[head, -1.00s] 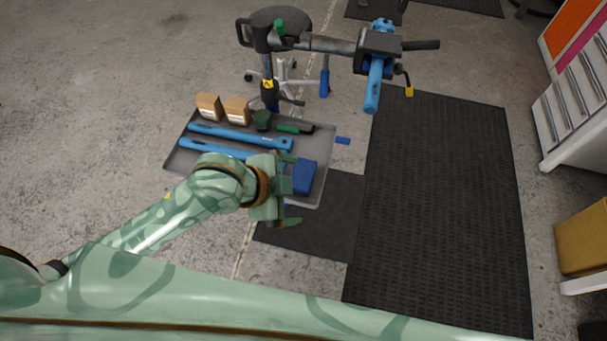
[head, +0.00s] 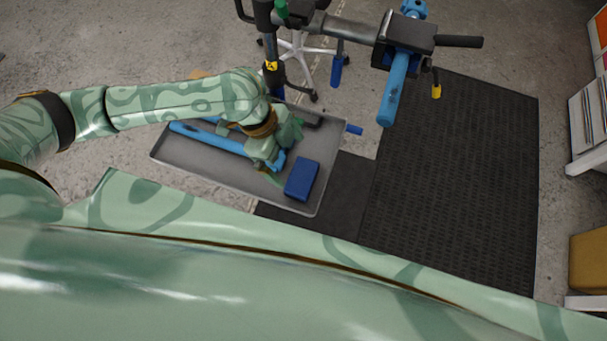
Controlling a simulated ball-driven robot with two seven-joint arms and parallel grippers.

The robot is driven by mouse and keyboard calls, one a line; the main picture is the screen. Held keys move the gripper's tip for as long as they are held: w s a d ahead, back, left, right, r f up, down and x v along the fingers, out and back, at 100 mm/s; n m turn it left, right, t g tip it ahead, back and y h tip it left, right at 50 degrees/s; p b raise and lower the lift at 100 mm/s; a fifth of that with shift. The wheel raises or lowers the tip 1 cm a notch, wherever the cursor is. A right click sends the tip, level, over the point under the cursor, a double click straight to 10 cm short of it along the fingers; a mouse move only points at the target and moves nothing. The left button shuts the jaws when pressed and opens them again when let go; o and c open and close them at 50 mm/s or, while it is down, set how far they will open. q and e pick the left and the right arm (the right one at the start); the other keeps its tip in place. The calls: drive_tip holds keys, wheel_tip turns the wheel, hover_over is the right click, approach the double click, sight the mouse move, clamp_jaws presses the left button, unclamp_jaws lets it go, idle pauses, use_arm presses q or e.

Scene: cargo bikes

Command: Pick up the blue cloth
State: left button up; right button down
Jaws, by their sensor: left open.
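The blue cloth (head: 302,180) is a folded dark-blue block lying in the right part of the grey tray (head: 195,171). My left gripper (head: 284,153) is above the tray, just to the upper left of the cloth. It is open and apart from the cloth, with a light-blue tool below it. My left arm covers the upper left part of the tray. My right gripper is not in view.
Light-blue long tools (head: 212,139) lie in the tray left of the gripper. A work stand with a blue-handled clamp (head: 396,88) rises behind the tray. A black mat (head: 455,170) covers the floor at right. Drawers (head: 588,125) stand at the far right.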

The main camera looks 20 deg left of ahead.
sight(302, 176)
use_arm(q)
drive_tip(key=b+x, duration=0.1)
drive_tip(key=x, duration=0.3)
drive_tip(key=shift+f, duration=0.25)
drive_tip(key=b+x, duration=0.2)
drive_tip(key=x, duration=0.3)
drive_tip(key=shift+s+d+f, duration=0.1)
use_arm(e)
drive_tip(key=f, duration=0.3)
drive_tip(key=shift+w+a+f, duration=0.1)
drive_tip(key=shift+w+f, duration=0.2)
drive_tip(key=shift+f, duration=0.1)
use_arm(q)
drive_tip(key=c, duration=0.7)
